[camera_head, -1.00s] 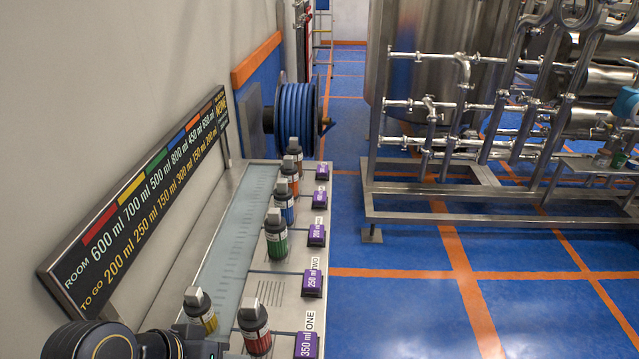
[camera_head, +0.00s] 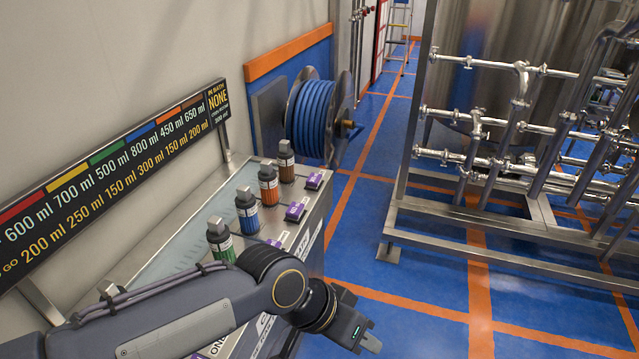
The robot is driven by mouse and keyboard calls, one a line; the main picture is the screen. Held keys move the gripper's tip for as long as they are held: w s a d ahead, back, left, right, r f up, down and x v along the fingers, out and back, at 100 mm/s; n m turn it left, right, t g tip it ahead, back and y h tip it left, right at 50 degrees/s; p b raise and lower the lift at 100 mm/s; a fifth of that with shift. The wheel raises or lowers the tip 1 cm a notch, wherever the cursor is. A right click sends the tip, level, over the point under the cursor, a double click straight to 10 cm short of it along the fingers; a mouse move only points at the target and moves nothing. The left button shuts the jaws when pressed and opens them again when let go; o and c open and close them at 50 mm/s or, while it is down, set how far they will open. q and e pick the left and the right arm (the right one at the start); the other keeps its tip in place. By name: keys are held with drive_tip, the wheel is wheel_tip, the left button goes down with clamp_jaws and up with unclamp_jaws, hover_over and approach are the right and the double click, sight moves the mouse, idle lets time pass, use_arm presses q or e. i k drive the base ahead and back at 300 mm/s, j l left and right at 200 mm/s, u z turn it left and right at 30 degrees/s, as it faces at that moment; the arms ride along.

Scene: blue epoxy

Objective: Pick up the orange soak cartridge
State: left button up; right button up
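My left arm crosses the lower left of the picture, and my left gripper (camera_head: 364,341) hangs over the floor side of the bench. It is nearer to the camera than the orange cartridge and well apart from it. Its fingers are small and dark, so I cannot tell if they are open. My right gripper is not in view.
A green cartridge (camera_head: 221,240) stands nearer, beside my arm, which hides the near bench. Purple tags (camera_head: 296,212) line the bench's right edge. A sign board (camera_head: 120,170) rises behind it. A blue hose reel (camera_head: 315,118) is beyond. Blue floor is clear before the steel piping (camera_head: 480,215).

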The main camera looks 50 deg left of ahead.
sight(268, 180)
drive_tip(key=i+u, duration=0.3)
drive_tip(key=i, duration=0.25)
drive_tip(key=i+l+u, duration=0.35)
drive_tip(key=i, duration=0.2)
drive_tip(key=i+j+u, duration=0.1)
drive_tip(key=u, duration=0.35)
drive_tip(key=i+u, duration=0.25)
drive_tip(key=u, duration=0.2)
drive_tip(key=i+u, duration=0.2)
drive_tip(key=u, duration=0.25)
drive_tip(key=i+l+u, duration=0.15)
drive_tip(key=u, duration=0.3)
drive_tip(key=i+l+u, duration=0.15)
drive_tip(key=u, duration=0.3)
drive_tip(key=i+u, duration=0.15)
drive_tip(key=u, duration=0.25)
drive_tip(key=i+u, duration=0.15)
drive_tip(key=u, duration=0.25)
drive_tip(key=i+l+u, duration=0.15)
drive_tip(key=u, duration=0.3)
drive_tip(key=i+l+u, duration=0.15)
drive_tip(key=u, duration=0.25)
